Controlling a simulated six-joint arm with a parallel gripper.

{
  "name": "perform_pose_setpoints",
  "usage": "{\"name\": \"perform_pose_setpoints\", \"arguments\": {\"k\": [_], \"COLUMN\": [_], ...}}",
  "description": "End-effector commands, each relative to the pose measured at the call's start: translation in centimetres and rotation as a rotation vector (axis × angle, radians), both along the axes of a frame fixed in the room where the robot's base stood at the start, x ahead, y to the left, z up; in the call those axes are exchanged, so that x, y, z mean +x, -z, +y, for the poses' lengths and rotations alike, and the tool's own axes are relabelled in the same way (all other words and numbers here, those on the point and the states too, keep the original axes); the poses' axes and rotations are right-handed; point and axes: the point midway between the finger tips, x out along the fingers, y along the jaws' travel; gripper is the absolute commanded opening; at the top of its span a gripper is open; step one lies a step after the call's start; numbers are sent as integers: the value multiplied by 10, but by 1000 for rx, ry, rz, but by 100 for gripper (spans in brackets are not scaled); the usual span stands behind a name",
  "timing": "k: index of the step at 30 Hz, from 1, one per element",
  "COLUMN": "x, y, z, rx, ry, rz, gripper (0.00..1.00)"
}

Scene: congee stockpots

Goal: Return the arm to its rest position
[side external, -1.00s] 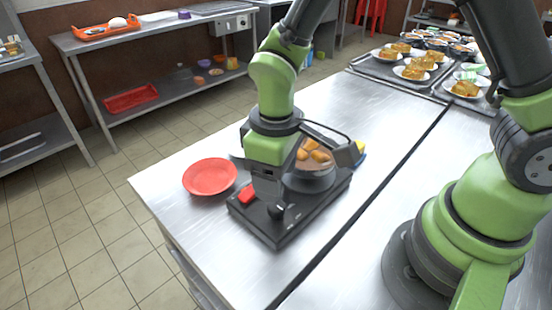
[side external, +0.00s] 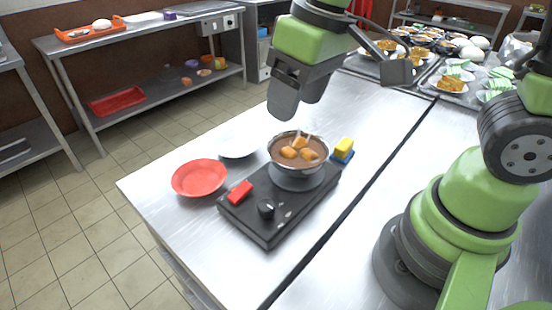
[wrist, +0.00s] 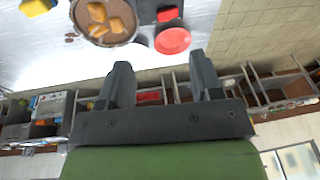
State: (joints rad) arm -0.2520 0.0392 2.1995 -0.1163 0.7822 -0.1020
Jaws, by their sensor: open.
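My gripper (side external: 297,98) is raised in the air above the far side of the steel table, clear of the cooker and everything on it. In the wrist view my gripper (wrist: 160,78) shows two fingers spread apart with nothing between them. A pot (side external: 298,172) of brown liquid with several orange-brown chunks sits on the black cooker (side external: 262,225). The pot also shows at the top of the wrist view (wrist: 104,36). The cooker has a dark knob (side external: 266,208) and a red block (side external: 240,192) at its left end.
A red plate (side external: 200,178) and a white plate (side external: 239,147) lie left of the cooker. A yellow and blue sponge (side external: 343,149) lies right of the pot. Trays with several plates of food (side external: 450,84) stand at the back right. The table's front left is clear.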

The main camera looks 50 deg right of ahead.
Motion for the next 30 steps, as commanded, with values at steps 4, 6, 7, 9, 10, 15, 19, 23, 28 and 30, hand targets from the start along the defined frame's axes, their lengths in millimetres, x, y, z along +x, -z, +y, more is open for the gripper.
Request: {"name": "perform_pose_setpoints", "arguments": {"k": [4, 6, 7, 9, 10, 15, 19, 23, 28, 30], "x": [-29, -44, -50, -64, -69, -89, -94, -94, -94, -94], "y": [-39, -51, -55, -63, -65, -71, -72, -72, -72, -72], "z": [-21, -29, -31, -36, -38, -42, -43, -43, -43, -43], "rx": [85, 123, 139, 172, 185, 235, 248, 248, 248, 247], "ry": [158, 225, 251, 306, 325, 400, 420, 421, 420, 419], "rz": [-122, -175, -198, -242, -261, -329, -347, -347, -347, -347], "gripper": [59, 59, 59, 59, 59, 59, 59, 59, 59, 59]}}
